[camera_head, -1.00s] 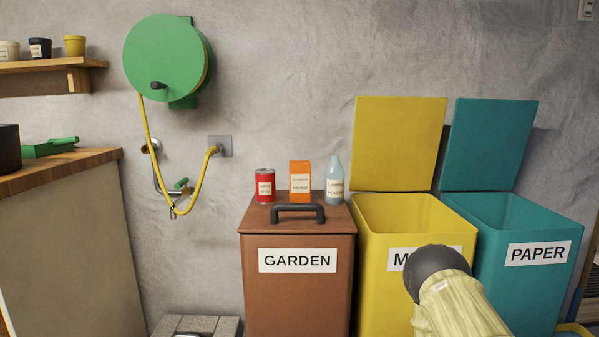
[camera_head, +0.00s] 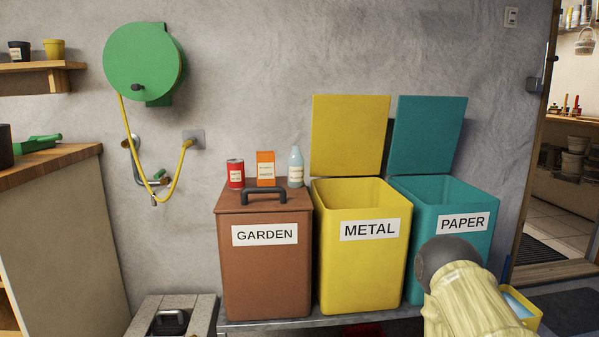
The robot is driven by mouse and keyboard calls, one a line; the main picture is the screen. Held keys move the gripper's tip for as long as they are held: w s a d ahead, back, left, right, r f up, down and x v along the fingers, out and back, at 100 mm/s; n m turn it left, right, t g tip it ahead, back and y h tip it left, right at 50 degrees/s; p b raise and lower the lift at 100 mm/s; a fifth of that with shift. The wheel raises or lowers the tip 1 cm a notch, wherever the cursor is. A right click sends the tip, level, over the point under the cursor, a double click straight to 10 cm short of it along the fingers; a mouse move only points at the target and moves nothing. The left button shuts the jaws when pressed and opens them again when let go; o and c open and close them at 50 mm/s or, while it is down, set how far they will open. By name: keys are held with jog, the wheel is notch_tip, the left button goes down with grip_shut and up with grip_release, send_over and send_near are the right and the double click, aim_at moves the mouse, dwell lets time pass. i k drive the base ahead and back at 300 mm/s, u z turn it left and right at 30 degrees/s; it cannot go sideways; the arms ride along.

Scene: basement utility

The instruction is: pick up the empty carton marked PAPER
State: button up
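The orange carton (camera_head: 266,168) with a pale label stands upright on the closed lid of the brown GARDEN bin (camera_head: 264,277). It is between a red can (camera_head: 235,174) on its left and a pale blue bottle (camera_head: 296,167) on its right. The carton stands behind the lid's dark handle. A part of my arm, pale yellow with a dark grey rounded end, shows at the lower right, in front of the PAPER bin and well apart from the carton. My gripper's fingers are not in view.
The yellow METAL bin (camera_head: 363,274) and teal PAPER bin (camera_head: 483,238) stand open, lids raised against the wall. A doorway opens at right.

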aim_at(265, 160)
jog(key=z, duration=0.5)
jog(key=i, duration=0.7)
jog(key=u, duration=1.3)
